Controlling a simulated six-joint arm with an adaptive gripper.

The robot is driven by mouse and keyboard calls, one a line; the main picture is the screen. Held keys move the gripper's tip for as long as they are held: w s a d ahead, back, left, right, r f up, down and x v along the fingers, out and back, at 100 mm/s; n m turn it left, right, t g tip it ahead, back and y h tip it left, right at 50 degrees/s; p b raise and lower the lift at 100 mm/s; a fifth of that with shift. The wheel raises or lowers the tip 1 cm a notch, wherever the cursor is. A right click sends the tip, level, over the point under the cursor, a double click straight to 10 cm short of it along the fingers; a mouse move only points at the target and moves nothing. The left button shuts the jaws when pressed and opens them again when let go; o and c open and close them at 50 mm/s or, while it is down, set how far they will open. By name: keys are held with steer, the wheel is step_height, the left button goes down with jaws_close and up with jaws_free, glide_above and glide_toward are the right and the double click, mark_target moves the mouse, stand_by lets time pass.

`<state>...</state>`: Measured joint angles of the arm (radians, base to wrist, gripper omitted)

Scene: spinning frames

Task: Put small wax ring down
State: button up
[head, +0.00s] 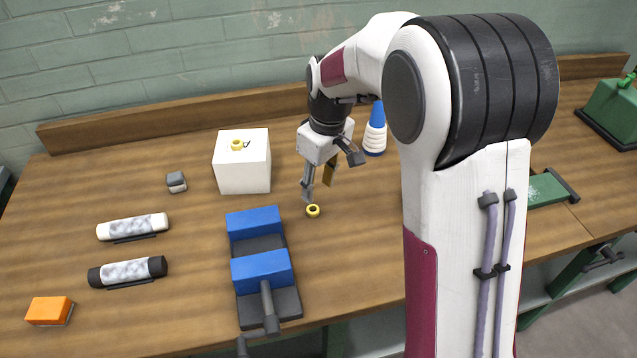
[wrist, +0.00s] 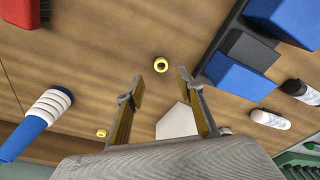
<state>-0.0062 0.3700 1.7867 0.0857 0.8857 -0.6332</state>
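A small yellow ring (head: 313,211) with a dark hole lies on the wooden table, just in front of my fingertips. It also shows in the wrist view (wrist: 160,64), beyond the gap between the fingers and touching neither. My gripper (head: 318,192) points down near the table. In the wrist view its fingers (wrist: 160,82) stand apart with nothing between the tips.
A blue-jawed vise (head: 258,268) stands just front-left of the ring. A blue-and-white ribbed bottle (head: 375,135) stands behind the arm. Two rollers (head: 132,227), a small grey block (head: 176,182) and an orange block (head: 49,310) lie left. Bare table lies right of the ring.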

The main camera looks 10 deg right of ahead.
steer(key=s+d+r+m+t, duration=0.1)
steer(key=s+r+m+t, duration=0.15)
steer(key=s+r, duration=0.9)
steer(key=s+d+m+t, duration=0.1)
steer(key=s+m, duration=0.3)
steer(key=s, duration=1.2)
steer(key=shift+s+r+t+h, duration=0.35)
steer(key=shift+s+t+h, duration=0.05)
steer(key=shift+t, duration=0.05)
steer(key=shift+o, duration=0.5)
steer(key=shift+d, duration=0.1)
